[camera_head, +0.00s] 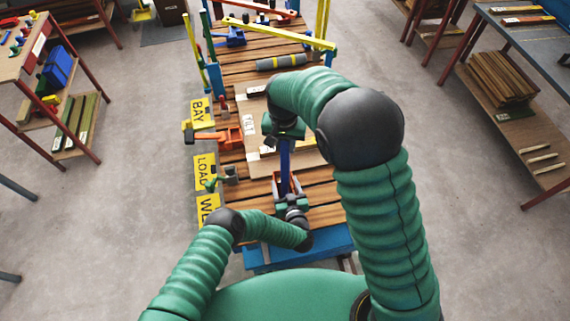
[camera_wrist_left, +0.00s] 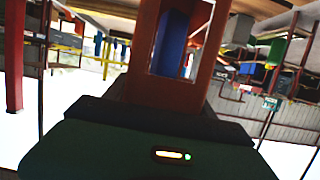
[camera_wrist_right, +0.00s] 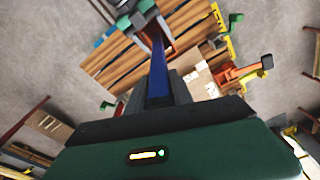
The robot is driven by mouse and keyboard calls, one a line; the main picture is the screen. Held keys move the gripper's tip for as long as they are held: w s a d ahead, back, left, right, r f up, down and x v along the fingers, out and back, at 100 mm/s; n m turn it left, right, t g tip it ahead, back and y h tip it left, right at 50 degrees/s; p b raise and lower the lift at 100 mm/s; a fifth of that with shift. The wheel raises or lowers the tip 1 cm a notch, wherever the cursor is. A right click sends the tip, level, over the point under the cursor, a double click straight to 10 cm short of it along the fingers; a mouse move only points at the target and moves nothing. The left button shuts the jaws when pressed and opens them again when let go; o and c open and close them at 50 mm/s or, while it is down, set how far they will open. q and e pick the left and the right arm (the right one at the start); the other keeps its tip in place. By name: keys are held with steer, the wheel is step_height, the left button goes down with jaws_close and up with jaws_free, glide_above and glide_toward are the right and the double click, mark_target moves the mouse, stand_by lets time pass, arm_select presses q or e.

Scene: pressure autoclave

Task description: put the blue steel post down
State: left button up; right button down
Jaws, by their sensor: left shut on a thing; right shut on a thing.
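The blue steel post (camera_head: 284,160) stands roughly upright over the near end of the wooden plank deck (camera_head: 325,213). My right gripper (camera_head: 284,130) is shut on its upper part; the post (camera_wrist_right: 158,72) runs away from that gripper in the right wrist view. My left gripper (camera_head: 291,202) is low at the deck's near end, shut on a red-brown frame-shaped piece (camera_wrist_left: 202,80). Blue shows through that frame's opening in the left wrist view. The post's lower end is at or beside the red piece (camera_head: 295,184); I cannot tell whether it is inside it.
Yellow lettered plates (camera_head: 203,172) line the deck's left edge, with an orange clamp (camera_head: 228,138) beside them. A pale board (camera_head: 250,118) lies on the deck under my right arm. Other posts and a yellow bar (camera_head: 280,33) stand farther back.

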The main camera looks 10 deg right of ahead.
mark_target(285, 165)
step_height(285, 165, down, 11)
stand_by(0.3)
steer(key=c, duration=1.1)
jaws_free()
